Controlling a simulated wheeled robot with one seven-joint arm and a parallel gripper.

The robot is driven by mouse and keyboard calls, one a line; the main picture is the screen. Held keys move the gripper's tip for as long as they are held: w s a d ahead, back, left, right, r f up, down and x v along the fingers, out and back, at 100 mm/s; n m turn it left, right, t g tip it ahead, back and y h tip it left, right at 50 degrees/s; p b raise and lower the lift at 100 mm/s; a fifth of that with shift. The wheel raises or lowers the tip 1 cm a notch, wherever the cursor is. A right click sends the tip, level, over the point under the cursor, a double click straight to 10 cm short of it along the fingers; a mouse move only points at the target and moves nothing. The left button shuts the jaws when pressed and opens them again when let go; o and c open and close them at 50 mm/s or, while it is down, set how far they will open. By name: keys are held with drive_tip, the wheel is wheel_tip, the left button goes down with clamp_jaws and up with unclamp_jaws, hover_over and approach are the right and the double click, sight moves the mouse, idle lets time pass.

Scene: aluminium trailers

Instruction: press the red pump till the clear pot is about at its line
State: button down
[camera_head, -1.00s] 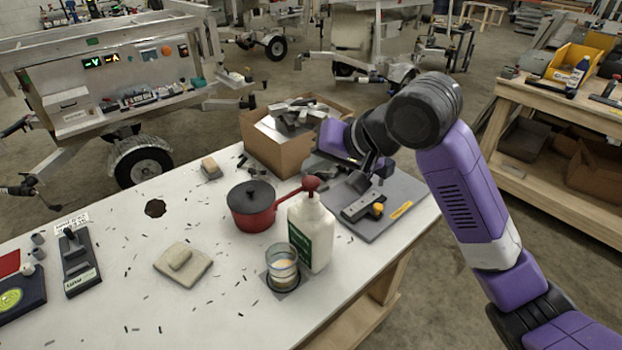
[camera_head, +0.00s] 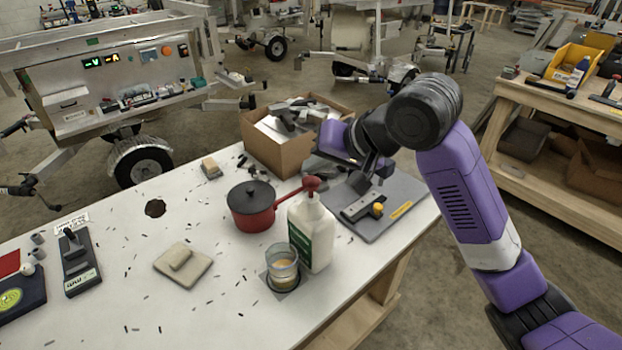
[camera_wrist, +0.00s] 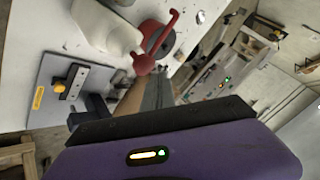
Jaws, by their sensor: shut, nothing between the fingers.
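A white bottle (camera_head: 312,238) with a green label stands upright on the white table, its red pump (camera_head: 311,185) on top. The clear pot (camera_head: 282,272) stands in front of it on a small dark square and holds some pale yellowish content low down. Its line cannot be made out. My gripper (camera_head: 365,184) is shut and empty, to the right of the pump and apart from it, above the grey board. In the wrist view the red pump (camera_wrist: 143,64) and white bottle (camera_wrist: 104,30) show beyond my gripper (camera_wrist: 155,88); the pot is not visible there.
A red pan (camera_head: 250,208) with a dark lid stands close behind the bottle, its handle reaching toward the pump. A cardboard box (camera_head: 278,150) of metal parts is behind. A grey board (camera_head: 385,215) with a yellow knob lies right.

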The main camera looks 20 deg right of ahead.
sight(310, 179)
drive_tip(key=shift+f, duration=0.2)
drive_tip(key=shift+f, duration=0.2)
drive_tip(key=shift+f+b, duration=0.55)
drive_tip(key=shift+f, duration=0.6)
idle(1.2)
drive_tip(key=shift+r, duration=0.1)
drive_tip(key=shift+r+p, duration=1.4)
drive_tip(key=shift+p, duration=0.1)
drive_tip(key=shift+r, duration=0.1)
wheel_tip(310, 179, up, 5)
drive_tip(key=p, duration=0.5)
